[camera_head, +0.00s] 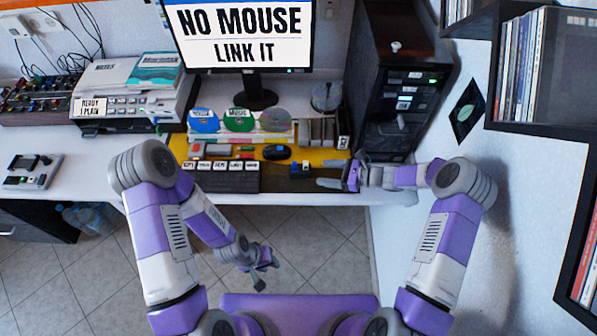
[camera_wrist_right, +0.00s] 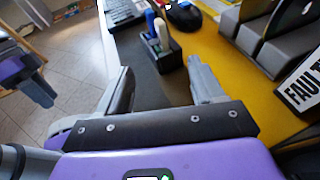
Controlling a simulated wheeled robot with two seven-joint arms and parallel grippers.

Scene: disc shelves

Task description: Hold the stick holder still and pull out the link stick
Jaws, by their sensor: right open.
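The stick holder is a small dark box (camera_wrist_right: 164,55) ahead of my right gripper in the right wrist view. I cannot tell which is the link stick. In the head view the holder (camera_head: 300,172) is small, near the desk's front edge. My right gripper (camera_head: 338,174) is open and empty, to the right of the holder; its two fingers (camera_wrist_right: 163,84) are spread. My left gripper (camera_head: 267,274) hangs low over the floor, empty, its fingers apart.
A black keyboard (camera_head: 226,178) lies left of the holder, and a dark mouse (camera_head: 277,153) lies behind it on the yellow mat (camera_head: 322,157). A disc rack (camera_head: 318,131) stands further back. A black computer tower (camera_head: 398,85) and a wall bound the right side.

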